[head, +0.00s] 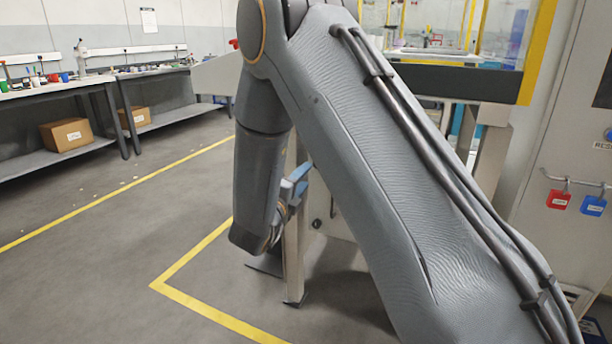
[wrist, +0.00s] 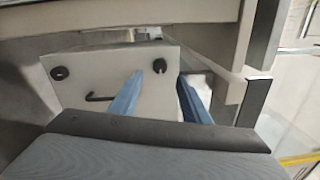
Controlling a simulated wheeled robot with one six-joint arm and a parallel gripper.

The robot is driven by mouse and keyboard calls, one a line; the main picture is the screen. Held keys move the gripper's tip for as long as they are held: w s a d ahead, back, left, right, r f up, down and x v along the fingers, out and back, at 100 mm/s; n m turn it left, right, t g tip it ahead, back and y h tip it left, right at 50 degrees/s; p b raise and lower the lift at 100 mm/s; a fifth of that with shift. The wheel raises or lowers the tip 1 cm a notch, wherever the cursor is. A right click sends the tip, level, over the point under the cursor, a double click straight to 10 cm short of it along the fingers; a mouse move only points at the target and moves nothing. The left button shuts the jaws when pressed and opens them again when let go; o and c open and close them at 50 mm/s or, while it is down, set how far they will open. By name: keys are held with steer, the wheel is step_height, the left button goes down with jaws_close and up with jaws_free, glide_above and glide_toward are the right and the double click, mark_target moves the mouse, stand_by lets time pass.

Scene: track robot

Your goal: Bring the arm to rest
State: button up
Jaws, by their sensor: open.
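My arm fills the middle of the head view, bent like an upside-down V, with its forearm hanging down. My gripper (head: 298,178) shows only in part there, as blue fingers behind the forearm beside a metal post. In the wrist view my gripper (wrist: 160,80) has its two blue fingers apart, with nothing held between them. Beyond the fingertips is a pale panel (wrist: 95,75) with black round knobs and a black hooked handle. I cannot tell whether the fingers touch it.
A yellow-framed glass enclosure (head: 535,50) stands behind my arm at right. A grey cabinet (head: 560,130) carries a red padlock (head: 559,199) and a blue padlock (head: 593,206). Workbenches (head: 60,95) line the left wall, with cardboard boxes (head: 67,134) below. The floor (head: 130,230) at left is mostly clear.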

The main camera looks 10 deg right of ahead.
steer(key=s+a+n+g+y, duration=0.2)
steer(key=s+a+n+y, duration=0.1)
steer(key=a+n+y, duration=0.4)
steer(key=s+a+n+g+y, duration=0.2)
steer(key=s+a+n+y, duration=0.25)
steer(key=a+n, duration=0.35)
steer(key=s+a+f+n+g+y, duration=0.2)
steer(key=s+n+g, duration=0.75)
steer(key=s, duration=1.25)
steer(key=s+d+r+n+g+h, duration=0.1)
steer(key=s+d+n, duration=0.3)
steer(key=s, duration=0.2)
steer(key=s+d+n+g+h, duration=0.1)
steer(key=s+d+n, duration=0.25)
steer(key=s, duration=0.35)
steer(key=d+r+m+p, duration=0.4)
steer(key=d+r+p, duration=1)
steer(key=r+p, duration=0.4)
steer(key=shift+m+p, duration=0.3)
steer(key=shift+p, duration=2.6)
